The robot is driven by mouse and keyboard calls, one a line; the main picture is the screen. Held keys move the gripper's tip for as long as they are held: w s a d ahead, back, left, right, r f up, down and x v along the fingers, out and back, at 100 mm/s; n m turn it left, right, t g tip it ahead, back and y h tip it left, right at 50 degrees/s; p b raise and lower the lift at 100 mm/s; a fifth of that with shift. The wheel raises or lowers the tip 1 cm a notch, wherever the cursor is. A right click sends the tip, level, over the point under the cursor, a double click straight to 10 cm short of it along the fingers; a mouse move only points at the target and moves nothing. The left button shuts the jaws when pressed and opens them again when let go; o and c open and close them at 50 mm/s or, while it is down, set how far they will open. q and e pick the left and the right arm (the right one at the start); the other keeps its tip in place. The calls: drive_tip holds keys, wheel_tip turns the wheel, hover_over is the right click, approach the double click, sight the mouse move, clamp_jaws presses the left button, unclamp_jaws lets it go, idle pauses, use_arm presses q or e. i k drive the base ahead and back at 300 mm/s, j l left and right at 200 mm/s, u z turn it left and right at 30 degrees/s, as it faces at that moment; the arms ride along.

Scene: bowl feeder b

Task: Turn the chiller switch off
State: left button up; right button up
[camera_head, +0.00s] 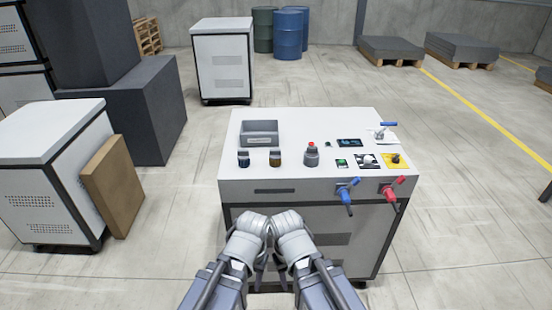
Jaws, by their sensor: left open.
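The chiller (250,187) is a white cabinet with a dark frame and a white top, in front of me. On the right of its top is a rotary switch on a yellow plate (396,160). Left of it is a knob on a black-and-white plate (367,160). I cannot read which way either is turned. My left gripper (258,268) and right gripper (282,270) are low in front of the cabinet, close together and apart from the switches. The left is open and empty; the right's fingers are mostly hidden behind its wrist.
The top also holds a grey bin (260,137), a red-topped knob (311,154), a small display (349,142) and a blue-handled valve (384,132). Blue (347,192) and red (391,194) valves stick out in front. A brown panel (112,187) leans on the left cabinet. Floor to the right is free.

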sight(396, 160)
drive_tip(key=z, duration=1.45)
drive_tip(key=i+j+z, duration=0.3)
